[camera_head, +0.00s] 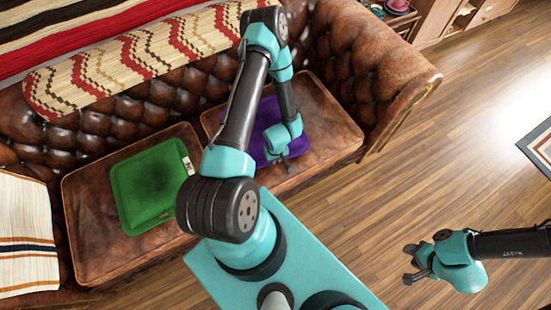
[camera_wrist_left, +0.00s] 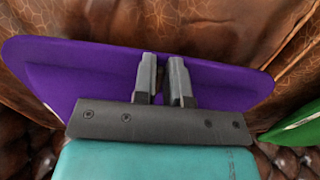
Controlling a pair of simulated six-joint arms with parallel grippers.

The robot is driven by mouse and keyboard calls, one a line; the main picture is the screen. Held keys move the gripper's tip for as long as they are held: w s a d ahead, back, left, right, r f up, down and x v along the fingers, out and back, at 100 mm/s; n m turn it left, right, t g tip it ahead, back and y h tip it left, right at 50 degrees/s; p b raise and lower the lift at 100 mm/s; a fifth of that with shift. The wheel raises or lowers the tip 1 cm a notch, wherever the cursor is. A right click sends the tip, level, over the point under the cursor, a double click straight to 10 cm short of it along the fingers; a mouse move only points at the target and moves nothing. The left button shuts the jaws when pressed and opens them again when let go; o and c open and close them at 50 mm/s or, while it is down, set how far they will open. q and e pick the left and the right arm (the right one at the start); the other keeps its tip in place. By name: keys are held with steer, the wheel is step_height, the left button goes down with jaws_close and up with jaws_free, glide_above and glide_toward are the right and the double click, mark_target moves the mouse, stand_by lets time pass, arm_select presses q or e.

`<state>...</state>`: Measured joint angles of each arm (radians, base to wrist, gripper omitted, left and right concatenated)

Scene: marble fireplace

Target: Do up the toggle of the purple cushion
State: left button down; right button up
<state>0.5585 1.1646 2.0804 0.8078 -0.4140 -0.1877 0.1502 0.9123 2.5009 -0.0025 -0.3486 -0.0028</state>
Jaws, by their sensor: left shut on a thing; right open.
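The purple cushion (camera_head: 268,112) lies on the right seat of the brown leather sofa, partly covered by my left arm. It also fills much of the left wrist view (camera_wrist_left: 85,85). My left gripper (camera_head: 285,159) is at the cushion's near edge. In the left wrist view its fingers (camera_wrist_left: 166,80) are nearly together over the purple cloth, with a small dark thing between them. This appears to be the toggle, but the fingers hide most of it. I cannot tell whether the toggle is fastened. My right gripper (camera_head: 411,264) is open and empty above the wooden floor.
A zigzag-patterned bolster (camera_head: 130,65) lies along the sofa back. The sofa's right armrest (camera_head: 395,80) rises beside the purple cushion.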

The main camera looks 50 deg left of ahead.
arm_select(q)
steer(key=c, duration=1.2)
jaws_free()
steer(key=shift+o, duration=0.2)
steer(key=shift+r, duration=0.15)
step_height(320, 180, up, 17)
steer(key=w+d+f+m+h, duration=0.1)
steer(key=w+d+m+h, duration=0.1)
steer(key=d+m, duration=0.9)
steer(key=d+h, duration=0.1)
steer(key=d, duration=0.2)
steer(key=shift+w+d+f+m+t+h, duration=0.15)
steer(key=shift+d+f+m+t+h, duration=0.15)
steer(key=shift+d+f+t+h, duration=0.1)
